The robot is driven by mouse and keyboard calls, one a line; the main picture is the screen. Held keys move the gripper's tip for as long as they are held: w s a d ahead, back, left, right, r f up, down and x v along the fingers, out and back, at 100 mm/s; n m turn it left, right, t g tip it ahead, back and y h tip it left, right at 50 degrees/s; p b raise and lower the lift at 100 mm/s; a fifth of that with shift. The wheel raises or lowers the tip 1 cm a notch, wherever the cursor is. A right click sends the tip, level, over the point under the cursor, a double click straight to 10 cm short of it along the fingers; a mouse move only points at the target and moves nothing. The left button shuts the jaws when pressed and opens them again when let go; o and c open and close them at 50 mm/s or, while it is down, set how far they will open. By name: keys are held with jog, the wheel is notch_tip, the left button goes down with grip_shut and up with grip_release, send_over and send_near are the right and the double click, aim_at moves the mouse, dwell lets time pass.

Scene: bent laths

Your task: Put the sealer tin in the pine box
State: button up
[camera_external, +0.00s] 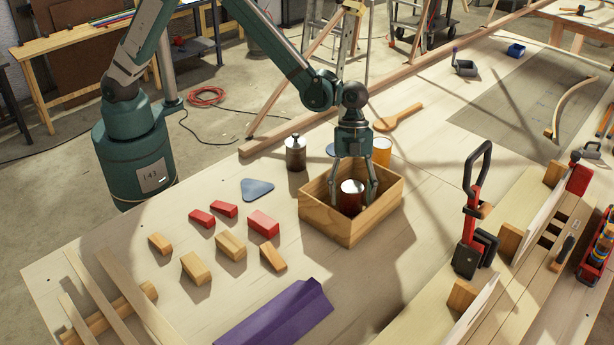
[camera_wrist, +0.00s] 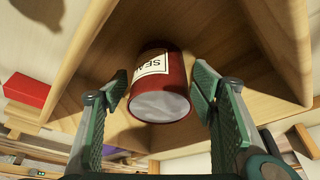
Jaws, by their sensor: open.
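The sealer tin (camera_external: 351,197) is dark red with a pale label and a silvery top. It is inside the pine box (camera_external: 349,232), an open wooden box on the workbench. In the wrist view the tin (camera_wrist: 163,85) shows part of the label lettering, and the wooden walls of the box (camera_wrist: 225,25) surround it. My gripper (camera_external: 353,200) reaches down into the box with its fingers on both sides of the tin. In the wrist view my gripper (camera_wrist: 163,88) is open, with a gap between each pad and the tin. The tin's base is hidden in the external view.
A dark metal canister (camera_external: 295,154) and an orange tin (camera_external: 381,151) stand behind the box. Red blocks (camera_external: 263,224) and wooden blocks (camera_external: 230,245) lie to its left. A purple channel piece (camera_external: 275,315) lies in front. A red clamp (camera_external: 468,240) stands to the right.

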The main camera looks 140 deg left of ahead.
jog(key=shift+r, duration=0.15)
jog(key=v, duration=1.2)
jog(key=shift+p, duration=0.3)
jog(key=shift+d, duration=0.1)
dwell(0.5)
jog(key=s+d+r+n+t+y, duration=0.1)
jog(key=s+d+r+n, duration=0.1)
jog(key=s+d+r, duration=0.7)
jog(key=s+d+r+n+y, duration=0.15)
jog(key=s+d+r, duration=0.4)
jog(key=d, duration=0.55)
jog(key=s+d+n+t, duration=0.1)
jog(key=s+d+n, duration=0.1)
jog(key=s+d, duration=0.5)
jog(key=s+d+n+t, duration=0.2)
jog(key=s+d, duration=0.5)
jog(key=s, duration=0.8)
jog(key=shift+s+r+n+y, duration=0.2)
jog(key=shift+r+n+y, duration=0.15)
jog(key=shift+n, duration=0.4)
